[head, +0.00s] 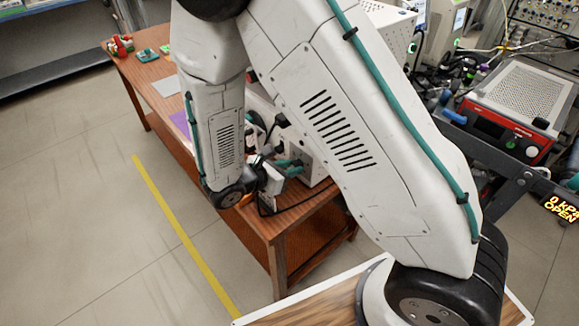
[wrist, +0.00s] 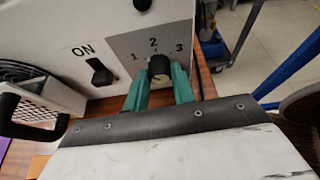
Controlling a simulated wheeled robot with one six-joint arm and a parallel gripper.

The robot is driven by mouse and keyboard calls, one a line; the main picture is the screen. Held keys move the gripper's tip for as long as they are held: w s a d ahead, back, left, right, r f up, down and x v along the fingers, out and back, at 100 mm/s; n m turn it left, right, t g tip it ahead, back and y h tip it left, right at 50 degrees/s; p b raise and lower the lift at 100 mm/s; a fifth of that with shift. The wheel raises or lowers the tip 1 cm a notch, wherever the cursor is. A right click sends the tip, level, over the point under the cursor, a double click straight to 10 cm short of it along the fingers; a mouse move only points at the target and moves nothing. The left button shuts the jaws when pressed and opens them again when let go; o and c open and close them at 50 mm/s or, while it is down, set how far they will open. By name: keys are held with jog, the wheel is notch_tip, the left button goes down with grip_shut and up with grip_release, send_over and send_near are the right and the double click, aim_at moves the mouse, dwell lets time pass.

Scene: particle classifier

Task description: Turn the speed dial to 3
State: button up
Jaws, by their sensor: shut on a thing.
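The speed dial (wrist: 159,66) is a black knob on a grey plate (wrist: 125,45) marked 1, 2 and 3, on the front of a white machine (wrist: 95,22). The 1 is at its left, the 2 above it and the 3 at its upper right. My gripper (wrist: 159,80) has its two teal fingers on either side of the knob, shut on it. Which number the dial points to cannot be told. In the head view my gripper (head: 288,166) is at the white machine (head: 312,160), and my arm hides the dial.
A black switch (wrist: 101,72) marked ON is left of the dial plate. A black handle (wrist: 30,120) juts out at the far left. The machine stands on a brown wooden table (head: 290,222). A red device (head: 510,105) is at the right. Open floor lies left of the table.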

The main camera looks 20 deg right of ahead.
jog(key=shift+m+t, duration=0.4)
jog(key=shift+m, duration=0.3)
jog(key=o, duration=1)
jog(key=v, duration=0.8)
jog(key=shift+d, duration=0.15)
